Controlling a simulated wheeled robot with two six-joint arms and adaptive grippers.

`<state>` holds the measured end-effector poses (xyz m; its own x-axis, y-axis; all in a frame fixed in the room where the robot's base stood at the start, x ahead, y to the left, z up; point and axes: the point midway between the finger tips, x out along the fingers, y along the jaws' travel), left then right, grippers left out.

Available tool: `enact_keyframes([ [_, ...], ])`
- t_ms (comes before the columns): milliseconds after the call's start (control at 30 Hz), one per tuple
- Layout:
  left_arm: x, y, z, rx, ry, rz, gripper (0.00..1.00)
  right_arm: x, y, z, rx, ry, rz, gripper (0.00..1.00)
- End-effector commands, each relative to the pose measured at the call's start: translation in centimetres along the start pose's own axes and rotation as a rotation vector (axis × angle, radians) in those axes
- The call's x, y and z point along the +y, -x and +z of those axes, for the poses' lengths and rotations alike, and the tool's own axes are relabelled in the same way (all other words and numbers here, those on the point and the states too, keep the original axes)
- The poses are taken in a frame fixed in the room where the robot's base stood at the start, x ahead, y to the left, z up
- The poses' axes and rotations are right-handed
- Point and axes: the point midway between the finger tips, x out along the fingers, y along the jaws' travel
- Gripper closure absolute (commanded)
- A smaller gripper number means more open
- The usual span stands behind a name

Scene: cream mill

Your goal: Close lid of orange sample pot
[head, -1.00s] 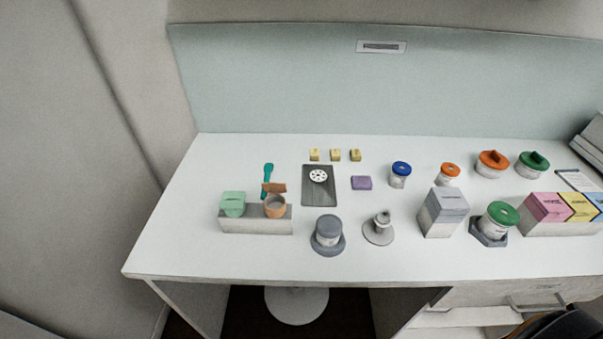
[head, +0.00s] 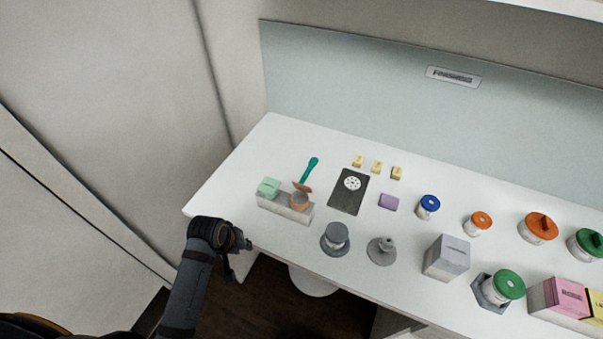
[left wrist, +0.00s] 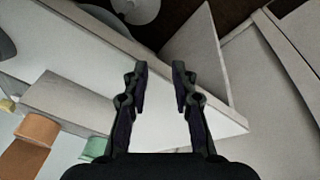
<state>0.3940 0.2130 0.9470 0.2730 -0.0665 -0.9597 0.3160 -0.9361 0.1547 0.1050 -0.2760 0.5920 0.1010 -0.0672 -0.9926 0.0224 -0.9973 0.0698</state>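The orange sample pot (head: 299,201) stands in the right part of a pale block (head: 272,206) near the table's left front. Its lid (head: 302,187) is raised, tilted up at the back of the pot. The pot also shows in the left wrist view (left wrist: 38,129), at the left, with the lid (left wrist: 22,158) below it. A green pot (head: 268,187) with its lid down is in the same block. My left gripper (left wrist: 160,80) is open and empty in the left wrist view. In the head view it is at the table's front left edge, short of the block. My right gripper is not in view.
A teal spoon-like tool (head: 310,168) lies behind the orange pot. A dark plate (head: 347,200) with a white disc is to its right. A grey-lidded jar (head: 335,238) and a grey knobbed stand (head: 381,250) are at front right. The table's left end (head: 235,165) is bare.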

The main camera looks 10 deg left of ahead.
Motion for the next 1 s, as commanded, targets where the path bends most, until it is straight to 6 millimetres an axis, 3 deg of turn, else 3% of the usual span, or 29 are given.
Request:
enact_keyframes([
  [33,1.6,3.3,-1.6,0.009,0.046,0.029,0.74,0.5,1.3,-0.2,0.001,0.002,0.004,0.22],
  [167,5.6,4.9,-4.8,-0.047,0.283,0.117,0.74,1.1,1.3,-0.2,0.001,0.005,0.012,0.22],
  [400,13.1,10.9,-10.5,-0.198,0.661,0.246,0.74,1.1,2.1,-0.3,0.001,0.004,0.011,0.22],
  [600,17.1,15.6,-12.9,-0.318,0.853,0.282,0.74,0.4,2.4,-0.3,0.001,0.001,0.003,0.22],
  [833,17.8,15.8,-13.0,-0.340,0.884,0.282,0.74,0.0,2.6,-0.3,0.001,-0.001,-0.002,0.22],
  [1000,18.9,13.5,-12.5,-0.344,0.883,0.280,0.74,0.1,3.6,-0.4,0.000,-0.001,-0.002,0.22],
])
